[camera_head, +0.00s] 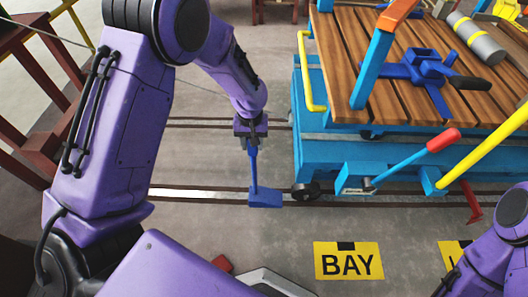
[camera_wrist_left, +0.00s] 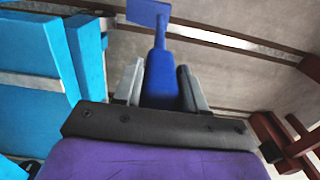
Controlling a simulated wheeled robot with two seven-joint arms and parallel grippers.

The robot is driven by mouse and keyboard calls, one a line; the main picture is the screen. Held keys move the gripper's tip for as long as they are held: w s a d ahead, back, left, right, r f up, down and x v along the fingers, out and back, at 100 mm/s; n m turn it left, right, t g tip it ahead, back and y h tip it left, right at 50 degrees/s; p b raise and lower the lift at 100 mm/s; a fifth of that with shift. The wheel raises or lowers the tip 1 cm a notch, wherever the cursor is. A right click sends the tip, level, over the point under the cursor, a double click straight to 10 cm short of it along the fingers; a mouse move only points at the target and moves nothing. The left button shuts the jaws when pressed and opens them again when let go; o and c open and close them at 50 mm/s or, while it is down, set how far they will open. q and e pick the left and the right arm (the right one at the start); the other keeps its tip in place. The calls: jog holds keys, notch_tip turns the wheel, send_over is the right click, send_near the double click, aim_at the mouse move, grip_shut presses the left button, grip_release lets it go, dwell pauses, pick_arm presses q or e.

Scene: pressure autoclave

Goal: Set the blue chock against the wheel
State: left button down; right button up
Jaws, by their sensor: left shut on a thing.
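The blue chock (camera_head: 265,197) has a wedge-like block at the end of a blue handle. It hangs at or just above the near rail, and I cannot tell whether it touches. My left gripper (camera_head: 251,143) is shut on the upper end of the handle. The left wrist view shows the handle between the two fingers and the chock's block (camera_wrist_left: 148,13) beyond them. The dark wheel (camera_head: 305,191) of the blue cart (camera_head: 400,158) stands on the same rail, right of the chock, with a gap between them. My right gripper is not in view.
The cart has a wooden deck, a red-tipped lever (camera_head: 443,140) and yellow bars (camera_head: 311,70). A yellow BAY sign (camera_head: 348,261) lies on the floor in front. Dark red railing (camera_head: 30,70) stands at the left. The rail left of the chock is clear.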

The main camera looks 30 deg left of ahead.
pick_arm(q)
jog(key=w+f+b, duration=0.4)
jog(key=w+f, duration=0.3)
jog(key=f, duration=0.2)
jog(key=shift+w+f, duration=0.15)
jog(key=shift+f, duration=0.25)
jog(key=c, duration=0.6)
grip_release()
jog(key=shift+f, duration=0.1)
jog(key=shift+c, duration=0.2)
